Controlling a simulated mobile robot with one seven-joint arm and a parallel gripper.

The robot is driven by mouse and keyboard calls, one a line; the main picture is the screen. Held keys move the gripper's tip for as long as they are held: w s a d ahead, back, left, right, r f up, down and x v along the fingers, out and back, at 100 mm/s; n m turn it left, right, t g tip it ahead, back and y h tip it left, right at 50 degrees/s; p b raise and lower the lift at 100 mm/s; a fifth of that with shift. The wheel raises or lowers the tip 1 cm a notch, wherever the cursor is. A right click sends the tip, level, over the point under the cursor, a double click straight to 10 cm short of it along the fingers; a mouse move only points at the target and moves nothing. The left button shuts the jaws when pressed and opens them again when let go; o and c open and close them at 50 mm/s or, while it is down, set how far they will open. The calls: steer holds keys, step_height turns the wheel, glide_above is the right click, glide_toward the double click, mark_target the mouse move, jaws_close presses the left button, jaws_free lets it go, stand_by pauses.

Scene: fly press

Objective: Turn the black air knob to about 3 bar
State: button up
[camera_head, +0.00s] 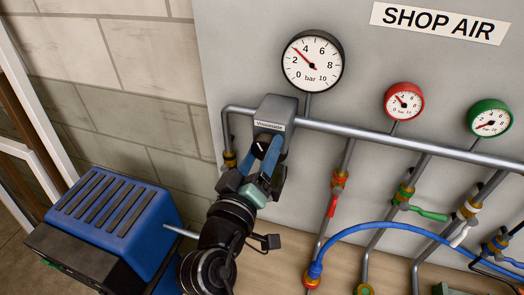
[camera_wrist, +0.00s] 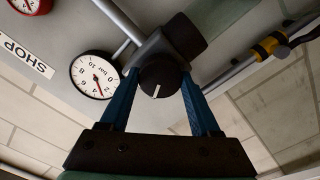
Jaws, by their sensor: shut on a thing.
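The black air knob (camera_wrist: 158,78) sits on the grey regulator block (camera_head: 276,110) on the wall panel. In the wrist view its white pointer line shows on the knob's face. My gripper (camera_wrist: 160,84) is shut on the knob, with one blue finger on each side. In the head view my gripper (camera_head: 268,158) reaches up to the knob (camera_head: 264,149) from below. The large white gauge (camera_head: 322,72) above the block has a red needle between 2 and 4, near 3 bar. The same gauge shows in the wrist view (camera_wrist: 85,76).
A grey pipe (camera_head: 420,140) runs right from the block. A small red gauge (camera_head: 408,112) and a green gauge (camera_head: 481,129) stand above it. Valves and a blue hose (camera_head: 385,226) are lower right. A blue ribbed machine (camera_head: 115,215) stands lower left.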

steer(key=o, duration=1.4)
steer(key=shift+s, duration=0.1)
steer(key=shift+s+a+f, duration=0.15)
steer(key=shift+s, duration=0.1)
steer(key=b+v, duration=0.5)
steer(key=v, duration=0.7)
steer(key=shift+s+b, duration=0.15)
steer(key=shift+b, duration=0.15)
